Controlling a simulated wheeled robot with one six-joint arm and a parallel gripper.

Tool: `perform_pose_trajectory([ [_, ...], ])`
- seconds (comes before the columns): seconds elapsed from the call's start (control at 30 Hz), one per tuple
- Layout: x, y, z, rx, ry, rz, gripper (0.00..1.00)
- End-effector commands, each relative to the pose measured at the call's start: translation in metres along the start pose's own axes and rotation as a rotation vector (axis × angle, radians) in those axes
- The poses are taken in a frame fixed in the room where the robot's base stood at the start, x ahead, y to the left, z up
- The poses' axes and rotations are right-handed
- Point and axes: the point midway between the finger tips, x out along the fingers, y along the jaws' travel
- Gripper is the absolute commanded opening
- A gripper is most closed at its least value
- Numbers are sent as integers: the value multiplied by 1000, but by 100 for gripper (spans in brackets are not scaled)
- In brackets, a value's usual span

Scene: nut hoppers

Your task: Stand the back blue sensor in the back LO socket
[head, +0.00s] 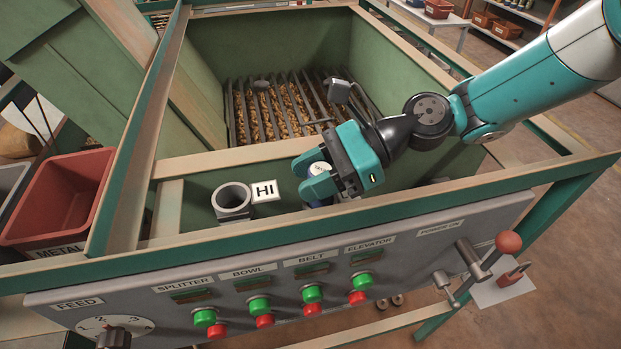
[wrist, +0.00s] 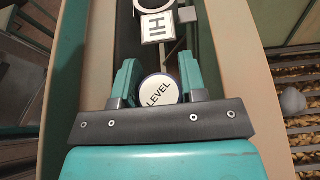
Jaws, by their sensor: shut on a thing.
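My gripper (head: 318,183) is shut on a blue sensor (wrist: 159,90) with a white top marked LEVEL. In the wrist view the sensor sits between the two teal fingers, its cap facing the camera. In the head view its pale cap (head: 319,168) and a bit of blue body show between the fingers. The sensor looks upright; its lower end is hidden, and I cannot tell whether it rests in a socket. No LO label shows. The grey HI socket (head: 232,201) stands to the left, empty, with a white HI plate (head: 265,190) beside it.
The green hopper (head: 210,60) behind holds nuts under a metal grate (head: 290,105). Its wooden rim (head: 235,157) lies close behind my gripper. A control panel (head: 290,262) with buttons and a red-knobbed lever (head: 508,242) is in front. A red METAL bin (head: 60,195) stands left.

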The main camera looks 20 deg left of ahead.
Motion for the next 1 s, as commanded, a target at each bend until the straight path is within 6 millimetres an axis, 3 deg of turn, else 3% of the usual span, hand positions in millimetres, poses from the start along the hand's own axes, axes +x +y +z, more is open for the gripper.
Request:
perform_pose_trajectory([
  [0.13, 6, 0, -13, 0, 0, 1, 13],
  [0.5, 7, 0, -17, 0, 0, 0, 13],
  [0.53, 7, 0, -17, -1, 0, 0, 46],
  [0.6, 7, 0, -17, -1, 0, 0, 62],
  [1.0, 0, -1, -15, -2, 0, -3, 64],
])
